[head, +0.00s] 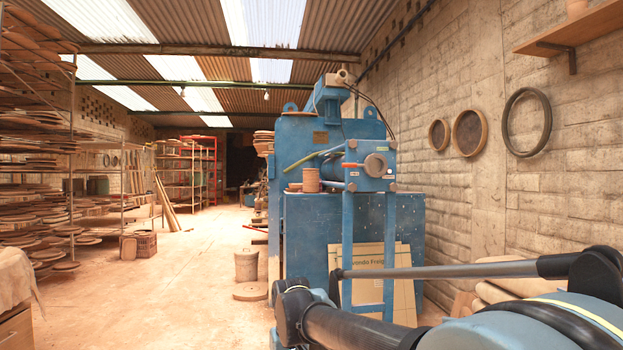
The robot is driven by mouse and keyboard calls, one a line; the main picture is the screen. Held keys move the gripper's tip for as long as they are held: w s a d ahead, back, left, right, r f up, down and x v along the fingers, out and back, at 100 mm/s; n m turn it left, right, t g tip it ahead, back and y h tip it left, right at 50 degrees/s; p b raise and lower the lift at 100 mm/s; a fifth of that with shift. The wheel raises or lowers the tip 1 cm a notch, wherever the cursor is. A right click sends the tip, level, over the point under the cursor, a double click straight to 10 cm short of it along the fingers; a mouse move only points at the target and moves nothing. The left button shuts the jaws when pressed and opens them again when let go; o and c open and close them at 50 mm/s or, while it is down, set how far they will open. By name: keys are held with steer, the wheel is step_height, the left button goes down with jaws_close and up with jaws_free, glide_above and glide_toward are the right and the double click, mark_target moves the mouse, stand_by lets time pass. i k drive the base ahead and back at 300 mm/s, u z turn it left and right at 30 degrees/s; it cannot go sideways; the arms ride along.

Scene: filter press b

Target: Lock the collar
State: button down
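A blue filter press (350,230) stands right of the middle in the head view. On its upper front is a blue block with a round grey metal end (376,165), which looks like the collar. An orange-red part (351,165) sits just left of it. From here I cannot tell whether the collar is locked. My arm crosses the lower right foreground, well in front of the press. My gripper does not show in this view.
A cardboard box (402,262) leans against the press front, behind its blue uprights. Clay-coloured cylinders (246,265) stand on the floor to its left. Loaded racks (35,150) line the left side. The floor (170,290) between is clear. A brick wall is at right.

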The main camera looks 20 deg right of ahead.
mark_target(366, 165)
steer(key=z, duration=0.15)
steer(key=i, duration=1.1)
steer(key=z, duration=0.55)
steer(key=i, duration=0.3)
steer(key=z, duration=0.25)
